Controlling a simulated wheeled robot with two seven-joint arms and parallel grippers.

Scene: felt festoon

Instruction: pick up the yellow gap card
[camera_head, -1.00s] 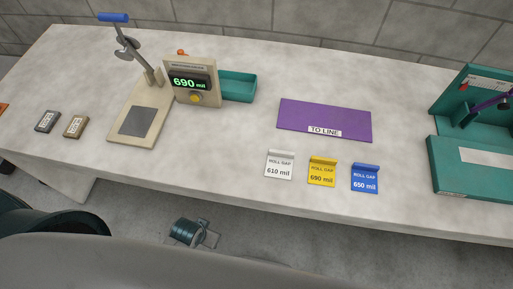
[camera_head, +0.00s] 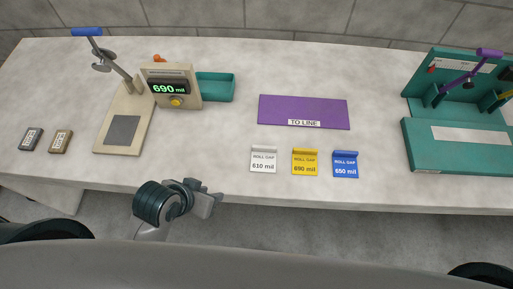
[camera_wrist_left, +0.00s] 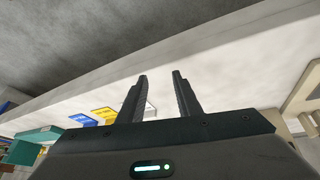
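The yellow gap card (camera_head: 305,163), marked 690 mil, stands on the table between the white 610 mil card (camera_head: 263,160) on its left and the blue 650 mil card (camera_head: 345,165) on its right. My left gripper (camera_head: 217,190) is at the table's front edge, left of the cards and apart from them. In the left wrist view its two fingers (camera_wrist_left: 160,78) are spread with nothing between them. The yellow card also shows there (camera_wrist_left: 104,113), beyond the left finger. My right gripper is not in view.
A purple TO LINE mat (camera_head: 303,111) lies behind the cards. A gauge reading 690 mil (camera_head: 170,88) stands at left, with a teal tray (camera_head: 216,86) beside it. A teal fixture (camera_head: 455,145) is at right. Two small blocks (camera_head: 60,141) lie far left. Table in front of the gauge is clear.

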